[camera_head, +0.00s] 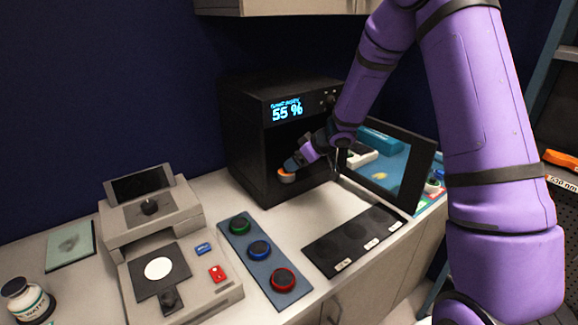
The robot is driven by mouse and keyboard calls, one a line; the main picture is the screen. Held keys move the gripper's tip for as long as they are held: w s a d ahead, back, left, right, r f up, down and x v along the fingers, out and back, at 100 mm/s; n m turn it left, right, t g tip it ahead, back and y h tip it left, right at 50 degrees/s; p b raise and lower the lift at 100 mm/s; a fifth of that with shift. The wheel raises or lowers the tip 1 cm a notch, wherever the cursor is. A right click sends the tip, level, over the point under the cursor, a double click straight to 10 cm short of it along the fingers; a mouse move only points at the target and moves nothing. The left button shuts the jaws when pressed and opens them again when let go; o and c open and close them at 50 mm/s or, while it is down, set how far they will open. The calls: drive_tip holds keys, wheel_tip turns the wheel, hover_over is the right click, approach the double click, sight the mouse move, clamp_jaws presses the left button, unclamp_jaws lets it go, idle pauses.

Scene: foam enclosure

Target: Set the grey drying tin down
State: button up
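A small round grey tin (287,179) with an orange top shows at the front of the black cabinet (250,165), whose lit display reads 55 %. My gripper (290,168) reaches in from the right and appears shut on the tin at its upper rim. The fingertips are small here and partly merge with the tin. The tin is at the dark cabinet opening; I cannot tell whether it touches a surface beneath or hangs just above one.
The cabinet's glossy door (392,165) stands open on the right. A black labelled mat (350,243) lies empty on the counter. A blue strip (270,275) carries green, blue and red round pieces. A grey instrument (200,290) and a water bottle (25,300) stand left.

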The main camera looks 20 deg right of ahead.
drive_tip(key=shift+v, duration=1.95)
drive_tip(key=shift+f, duration=0.1)
